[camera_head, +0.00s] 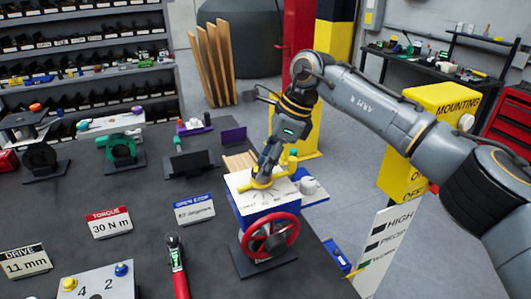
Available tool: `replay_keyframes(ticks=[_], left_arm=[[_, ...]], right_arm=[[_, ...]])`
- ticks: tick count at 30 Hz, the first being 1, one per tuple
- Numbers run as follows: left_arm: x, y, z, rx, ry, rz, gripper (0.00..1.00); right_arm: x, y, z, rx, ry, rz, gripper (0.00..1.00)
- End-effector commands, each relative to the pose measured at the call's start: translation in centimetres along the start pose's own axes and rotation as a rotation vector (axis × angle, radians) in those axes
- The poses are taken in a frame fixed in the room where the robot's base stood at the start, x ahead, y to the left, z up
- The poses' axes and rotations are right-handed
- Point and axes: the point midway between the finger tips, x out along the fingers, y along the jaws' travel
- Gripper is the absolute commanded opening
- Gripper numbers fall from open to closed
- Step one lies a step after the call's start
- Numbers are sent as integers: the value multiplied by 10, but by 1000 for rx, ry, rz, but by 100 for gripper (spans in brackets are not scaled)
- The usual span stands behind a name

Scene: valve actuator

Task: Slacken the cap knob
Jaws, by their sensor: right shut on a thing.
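The valve actuator (254,208) is a blue box with a white top plate marked with dial lines, and it stands on the dark bench. A yellow cap knob (260,182) sits on its top. My right gripper (265,170) comes down from above, tilted, and is shut on the cap knob. The fingertips partly hide the knob. A red handwheel (270,238) is on the actuator's front. My left gripper is not in view.
On the bench are a red-handled torque tool (178,266), a torque sign (109,222), a stop sign (194,209) and a drive sign (25,262). A green clamp-like part (122,149) stands further back. A HIGH/PROP board (384,246) stands at right.

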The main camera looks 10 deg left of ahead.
Motion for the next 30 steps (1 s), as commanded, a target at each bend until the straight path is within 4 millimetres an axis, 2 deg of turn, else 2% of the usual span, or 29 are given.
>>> replay_keyframes(ticks=[1, 3, 12, 30], left_arm=[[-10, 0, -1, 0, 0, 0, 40], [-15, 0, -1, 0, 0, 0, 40], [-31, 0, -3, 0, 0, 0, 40], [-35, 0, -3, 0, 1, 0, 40]], right_arm=[[-5, -1, 3, -33, -2, 15, 10], [-4, -1, 3, -83, -1, 34, 10], [-3, -3, 2, -233, 0, 94, 10], [-1, -4, 1, -292, 0, 116, 10]])
